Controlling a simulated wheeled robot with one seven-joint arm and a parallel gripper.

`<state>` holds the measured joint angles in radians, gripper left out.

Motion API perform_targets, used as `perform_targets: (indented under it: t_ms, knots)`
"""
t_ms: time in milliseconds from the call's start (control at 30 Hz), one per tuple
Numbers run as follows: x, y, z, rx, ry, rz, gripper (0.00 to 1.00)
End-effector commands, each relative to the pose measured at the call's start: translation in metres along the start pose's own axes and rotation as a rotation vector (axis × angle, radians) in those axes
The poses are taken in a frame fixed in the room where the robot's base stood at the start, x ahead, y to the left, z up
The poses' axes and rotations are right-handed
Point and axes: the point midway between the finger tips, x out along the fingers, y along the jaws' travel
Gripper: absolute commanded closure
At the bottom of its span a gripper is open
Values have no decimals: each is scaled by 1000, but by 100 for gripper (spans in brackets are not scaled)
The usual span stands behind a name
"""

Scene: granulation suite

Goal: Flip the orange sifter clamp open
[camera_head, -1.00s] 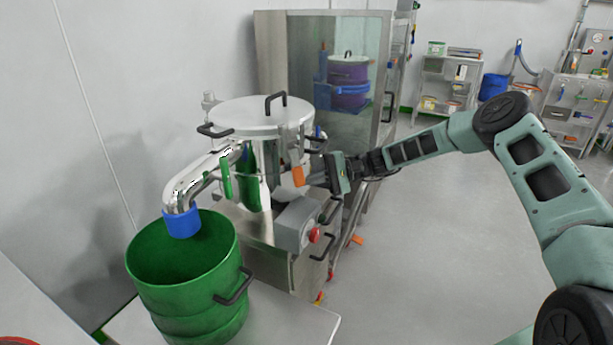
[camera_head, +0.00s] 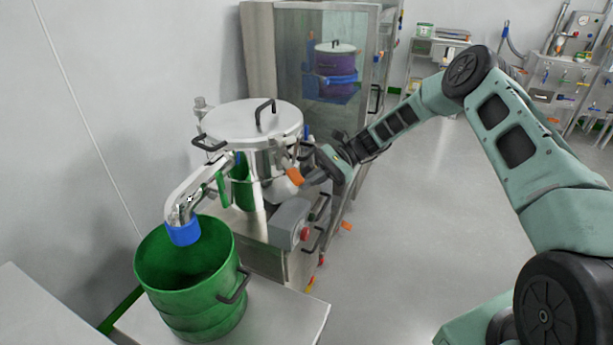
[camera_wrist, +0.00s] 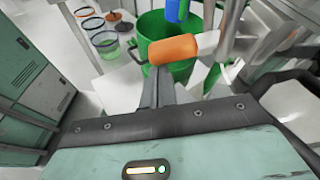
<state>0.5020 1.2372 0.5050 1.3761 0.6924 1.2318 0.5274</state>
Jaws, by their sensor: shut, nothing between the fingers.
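The sifter (camera_head: 252,125) is a steel drum with a round lid, standing left of centre in the head view. Its clamp has an orange grip (camera_head: 295,176) on the drum's right side, at the end of a silver lever that tilts outward. In the wrist view the orange grip (camera_wrist: 172,49) lies almost level, its silver lever running off to the right. My gripper (camera_head: 308,178) is shut and empty, reaching in from the right. Its fingertips (camera_wrist: 157,72) are close by the orange grip; whether they touch it I cannot tell.
A green drum (camera_head: 160,262) stands on a steel table below the sifter's blue-ended spout (camera_head: 183,232). A grey box with a red button (camera_head: 304,234) sits below the clamp. A glass-fronted cabinet (camera_head: 300,60) stands behind. The floor on the right is open.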

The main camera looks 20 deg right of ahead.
Motion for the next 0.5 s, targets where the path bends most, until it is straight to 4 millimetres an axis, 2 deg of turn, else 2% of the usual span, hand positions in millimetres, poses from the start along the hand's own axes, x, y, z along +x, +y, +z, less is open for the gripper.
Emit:
perform_targets:
  t_ms: [33,400,500]
  knots:
    - [-2,-1,8,38,0,17,100]
    - [-11,-2,32,357,1,127,100]
    - [-13,-3,38,387,-1,136,100]
